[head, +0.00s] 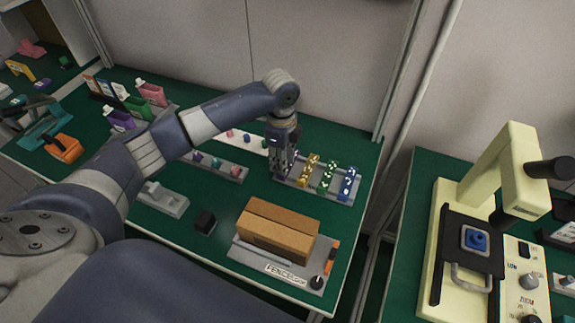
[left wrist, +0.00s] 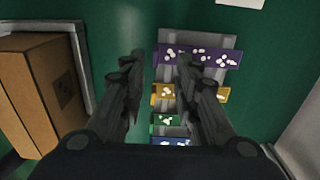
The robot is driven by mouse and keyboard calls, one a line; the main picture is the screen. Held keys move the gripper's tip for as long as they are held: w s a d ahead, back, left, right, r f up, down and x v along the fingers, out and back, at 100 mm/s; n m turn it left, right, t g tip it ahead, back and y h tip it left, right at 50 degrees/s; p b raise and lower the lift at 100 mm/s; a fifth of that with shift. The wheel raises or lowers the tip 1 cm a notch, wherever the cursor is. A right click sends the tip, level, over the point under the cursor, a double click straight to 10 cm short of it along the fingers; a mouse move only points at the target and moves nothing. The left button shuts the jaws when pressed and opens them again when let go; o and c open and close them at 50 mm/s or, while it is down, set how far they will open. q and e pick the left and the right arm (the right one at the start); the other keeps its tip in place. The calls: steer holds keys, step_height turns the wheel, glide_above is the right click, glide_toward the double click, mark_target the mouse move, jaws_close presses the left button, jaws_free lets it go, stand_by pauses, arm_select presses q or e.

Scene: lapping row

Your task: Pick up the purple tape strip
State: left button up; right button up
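The purple tape strip (left wrist: 205,54) has pale spots and lies across the far end of a grey rack (left wrist: 222,74) in the left wrist view. In the head view my left gripper mostly hides it. My left gripper (head: 283,170) points down over the left end of the rack. In the left wrist view its two fingers (left wrist: 161,62) are apart with nothing held between them. The right fingertip appears close to the purple strip's near edge; I cannot tell the height gap. My right gripper is not in view.
Yellow (head: 309,170), green (head: 328,178) and blue (head: 348,185) strips share the rack. A cardboard box (head: 278,229) stands on a grey tray in front. A small black block (head: 204,222) lies left of it. A cream microscope-like machine (head: 505,190) stands on the right table.

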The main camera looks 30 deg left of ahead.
arm_select(q)
steer(key=f, duration=0.3)
steer(key=f+p, duration=0.1)
steer(key=shift+s+a+f, duration=0.1)
steer(key=shift+s+f, duration=0.1)
steer(key=shift+s, duration=0.15)
steer(key=shift+f, duration=0.25)
steer(key=shift+c, duration=0.9)
jaws_close()
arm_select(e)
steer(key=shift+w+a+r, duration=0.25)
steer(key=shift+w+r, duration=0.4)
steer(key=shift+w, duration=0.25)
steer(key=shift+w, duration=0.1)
